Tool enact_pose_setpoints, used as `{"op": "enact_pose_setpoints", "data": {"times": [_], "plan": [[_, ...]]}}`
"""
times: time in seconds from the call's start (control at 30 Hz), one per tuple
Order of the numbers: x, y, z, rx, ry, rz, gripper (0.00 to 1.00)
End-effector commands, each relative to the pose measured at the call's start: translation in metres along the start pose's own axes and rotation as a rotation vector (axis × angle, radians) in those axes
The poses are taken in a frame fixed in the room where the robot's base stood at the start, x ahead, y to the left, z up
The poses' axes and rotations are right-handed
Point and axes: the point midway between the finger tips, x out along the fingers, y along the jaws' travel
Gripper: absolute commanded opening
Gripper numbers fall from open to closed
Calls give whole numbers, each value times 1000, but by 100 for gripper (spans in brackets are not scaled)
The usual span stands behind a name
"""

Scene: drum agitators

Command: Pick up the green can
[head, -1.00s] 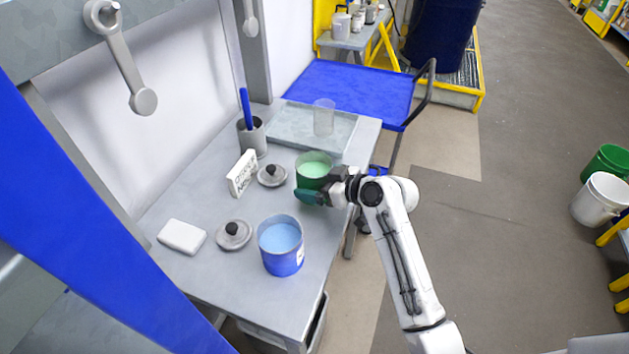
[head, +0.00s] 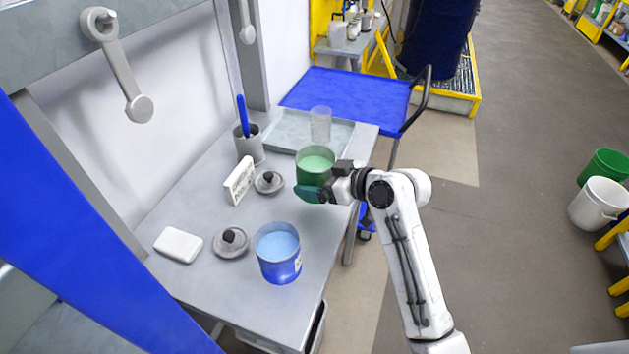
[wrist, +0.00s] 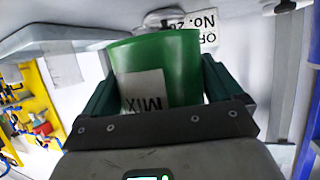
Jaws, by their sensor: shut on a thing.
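The green can (head: 315,168), open at the top with pale green contents, is over the right part of the grey worktable (head: 205,265). My gripper (head: 318,193) is shut on it from the right front side. In the wrist view, the gripper (wrist: 163,85) has a dark green finger on each side of the green can (wrist: 185,65), whose white label reads "MIX" upside down. The can looks upright and slightly raised above the tabletop; its base is partly hidden by the fingers in the head view.
A blue can (head: 279,262) with light blue contents stands in front. A tray (head: 283,138) with a clear cup (head: 320,124) lies behind.

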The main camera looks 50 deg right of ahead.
Motion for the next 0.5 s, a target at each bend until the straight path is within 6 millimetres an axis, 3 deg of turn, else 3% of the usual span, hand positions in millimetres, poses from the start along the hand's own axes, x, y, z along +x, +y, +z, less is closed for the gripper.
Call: {"op": "enact_pose_setpoints", "data": {"times": [0.5], "plan": [[-52, -20, -23, -3, 1, 2, 44]]}}
